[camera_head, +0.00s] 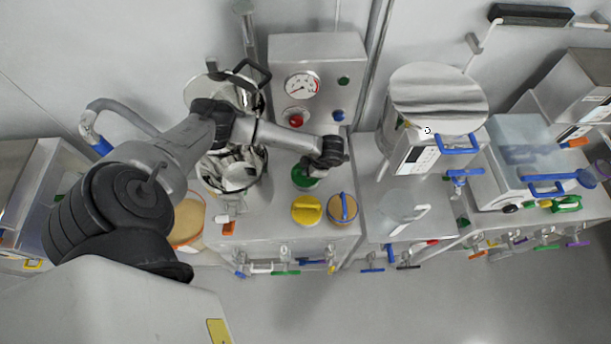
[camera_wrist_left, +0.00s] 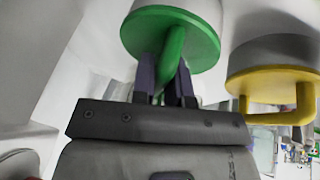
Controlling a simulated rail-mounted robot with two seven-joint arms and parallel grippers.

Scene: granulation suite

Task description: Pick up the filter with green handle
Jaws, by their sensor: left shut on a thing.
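The filter with the green handle (camera_head: 304,180) stands at the back of the bench in the head view, partly hidden by my left gripper (camera_head: 318,168). In the left wrist view, the green filter (camera_wrist_left: 170,32) is a round green disc with a green bar handle. The fingers of my left gripper (camera_wrist_left: 167,85) are shut on that handle, one on each side. I cannot tell whether the filter still touches the bench. My right gripper is not in view.
A yellow-handled filter (camera_head: 307,210) and a blue-handled one (camera_head: 342,209) stand just in front on the bench. The control panel with a gauge (camera_head: 302,86) is behind. A shiny metal vessel (camera_head: 232,172) is to the left.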

